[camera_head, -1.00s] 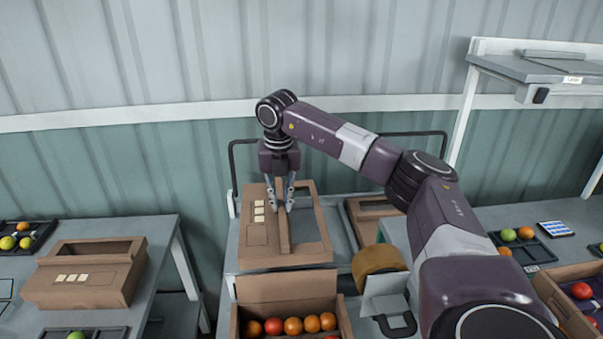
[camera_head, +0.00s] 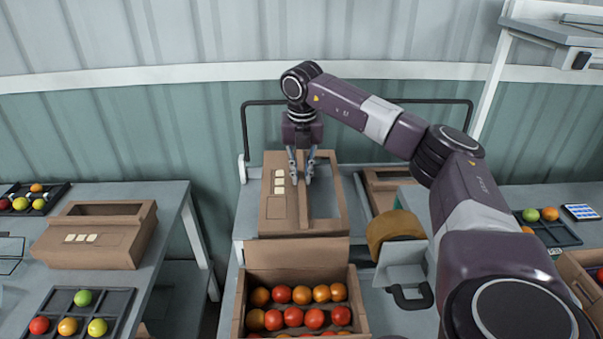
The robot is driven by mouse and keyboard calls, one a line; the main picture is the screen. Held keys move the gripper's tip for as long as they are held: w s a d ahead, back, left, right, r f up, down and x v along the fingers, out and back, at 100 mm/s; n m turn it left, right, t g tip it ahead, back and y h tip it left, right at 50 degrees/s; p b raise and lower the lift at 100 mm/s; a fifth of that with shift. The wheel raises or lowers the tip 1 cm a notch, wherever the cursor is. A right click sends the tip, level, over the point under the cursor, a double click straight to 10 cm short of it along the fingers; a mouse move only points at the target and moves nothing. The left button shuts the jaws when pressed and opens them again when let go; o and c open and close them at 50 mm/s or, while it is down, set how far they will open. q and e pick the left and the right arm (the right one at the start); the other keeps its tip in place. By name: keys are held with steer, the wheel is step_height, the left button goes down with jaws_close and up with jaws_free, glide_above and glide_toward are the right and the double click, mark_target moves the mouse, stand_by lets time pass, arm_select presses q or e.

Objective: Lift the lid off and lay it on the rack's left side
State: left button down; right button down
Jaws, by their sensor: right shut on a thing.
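The brown cardboard lid (camera_head: 275,212) with a row of pale labels lies on the left side of the rack (camera_head: 247,216). My right gripper (camera_head: 300,182) points down at the lid and is shut on its raised middle strip. The lid looks level; whether its underside touches the rack is hidden. An open cardboard box (camera_head: 255,276) full of red and orange tomatoes stands in front of the lid, with its back flap upright. My left gripper is out of view.
A tan roll on a grey tape dispenser (camera_head: 405,262) stands right of the open box. Another cardboard piece (camera_head: 380,184) lies at the rack's right. A left table (camera_head: 175,205) holds a carton (camera_head: 100,250) and tomato trays (camera_head: 118,300). A tray (camera_head: 556,238) sits at right.

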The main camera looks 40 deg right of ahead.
steer(key=shift+s+a+f+b, duration=0.1)
steer(key=shift+s+f+b, duration=0.1)
steer(key=shift+f, duration=0.35)
steer(key=shift+s+a+f+b, duration=0.1)
steer(key=shift+f+b, duration=0.05)
steer(key=shift+f, duration=0.35)
steer(key=shift+s+f, duration=0.1)
steer(key=c, duration=2.3)
jaws_free()
steer(key=o, duration=0.5)
steer(key=shift+w+f, duration=0.15)
steer(key=shift+w, duration=0.05)
steer(key=shift+o, duration=0.2)
steer(key=shift+w+d, duration=0.15)
steer(key=c, duration=0.4)
steer(key=shift+o, duration=0.2)
